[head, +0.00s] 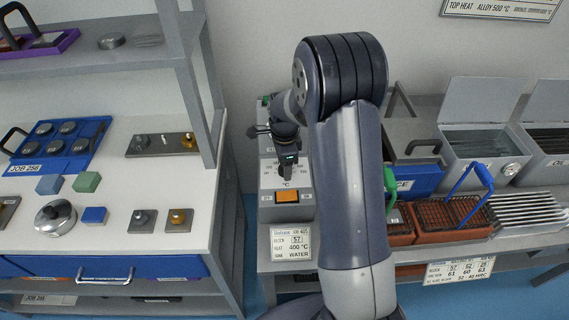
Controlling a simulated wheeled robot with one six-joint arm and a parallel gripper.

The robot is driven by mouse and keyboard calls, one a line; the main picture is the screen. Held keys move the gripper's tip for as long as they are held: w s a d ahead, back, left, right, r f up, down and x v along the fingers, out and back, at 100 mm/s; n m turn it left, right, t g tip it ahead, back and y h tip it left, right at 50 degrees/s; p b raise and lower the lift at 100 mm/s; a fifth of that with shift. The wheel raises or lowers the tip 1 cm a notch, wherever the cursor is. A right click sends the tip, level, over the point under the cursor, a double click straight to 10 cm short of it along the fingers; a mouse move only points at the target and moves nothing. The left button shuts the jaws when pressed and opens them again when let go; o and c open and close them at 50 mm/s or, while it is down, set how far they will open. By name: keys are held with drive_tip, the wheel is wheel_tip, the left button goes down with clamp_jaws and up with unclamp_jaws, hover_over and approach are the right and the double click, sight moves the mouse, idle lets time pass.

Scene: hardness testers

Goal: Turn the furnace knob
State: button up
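The furnace control box (268,178) is grey and stands on the left end of the right-hand bench. Its upper face bears a dial scale marked °C, and below that sits an orange switch (289,197). My gripper (287,160) is at the dial, pointing down at its middle. The knob itself is hidden behind the gripper or too small to make out. I cannot tell whether the fingers touch it or how far apart they are.
A card (291,243) below the box reads HEAT 400 °C and WATER. On the right are red-brown baskets (447,216) with blue and green handles and open tanks (482,143). A white workbench (120,195) with a blue tray (62,150) is left, across a gap.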

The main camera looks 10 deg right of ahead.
drive_tip(key=shift+o, duration=0.2)
wheel_tip(320, 180, up, 11)
drive_tip(key=shift+p, duration=0.35)
drive_tip(key=shift+f, duration=0.2)
wheel_tip(320, 180, down, 11)
drive_tip(key=shift+r+b, duration=0.1)
drive_tip(key=shift+b, duration=0.25)
idle(0.4)
